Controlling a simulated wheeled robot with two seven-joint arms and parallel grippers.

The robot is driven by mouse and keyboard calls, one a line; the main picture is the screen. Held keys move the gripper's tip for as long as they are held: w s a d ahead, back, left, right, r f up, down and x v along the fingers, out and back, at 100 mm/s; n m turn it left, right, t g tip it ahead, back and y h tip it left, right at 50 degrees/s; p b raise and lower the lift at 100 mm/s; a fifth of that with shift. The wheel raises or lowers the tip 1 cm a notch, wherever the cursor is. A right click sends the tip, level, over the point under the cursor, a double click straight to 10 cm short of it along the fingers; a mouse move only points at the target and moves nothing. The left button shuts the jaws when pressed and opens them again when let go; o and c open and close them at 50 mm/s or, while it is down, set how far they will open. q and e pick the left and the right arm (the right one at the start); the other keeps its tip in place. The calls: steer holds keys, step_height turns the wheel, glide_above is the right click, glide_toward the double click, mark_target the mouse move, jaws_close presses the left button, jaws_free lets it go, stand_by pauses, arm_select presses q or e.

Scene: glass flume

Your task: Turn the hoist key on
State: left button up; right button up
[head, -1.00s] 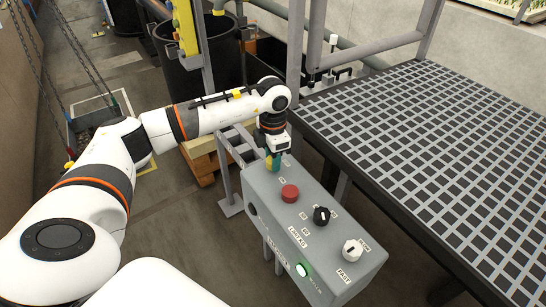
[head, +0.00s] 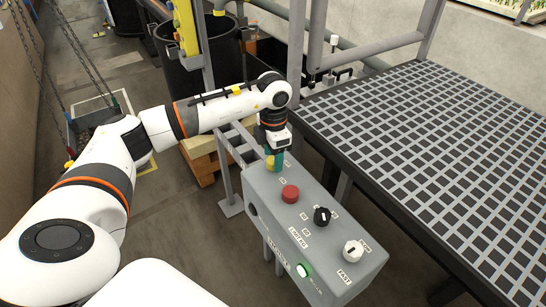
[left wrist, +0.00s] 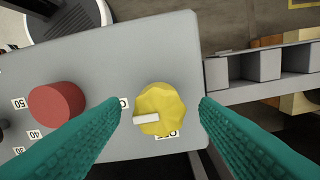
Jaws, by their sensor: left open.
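The hoist key appears to be the yellow knob (left wrist: 160,108) with a white pointer bar, on the grey control box. In the left wrist view its bar points left, and small labels, partly hidden, sit beside it. In the head view the knob (head: 270,163) shows at the far end of the box (head: 262,190). My left gripper (left wrist: 160,100), with green fingers, is open, with one finger on each side of the knob and gaps between. In the head view the gripper (head: 276,160) is just over the knob. My right gripper is not in view.
The box also carries a red button (head: 290,193), a black knob (head: 322,215), a white knob (head: 353,250) and a lit green button (head: 304,270). A dark grated platform (head: 430,130) stands close on the right. A railing (head: 228,185) is behind the box.

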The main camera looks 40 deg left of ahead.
mark_target(273, 159)
arm_select(q)
step_height(273, 159, up, 11)
steer(key=b, duration=0.1)
steer(key=shift+s+f, duration=0.1)
steer(key=shift+f, duration=0.05)
stand_by(0.6)
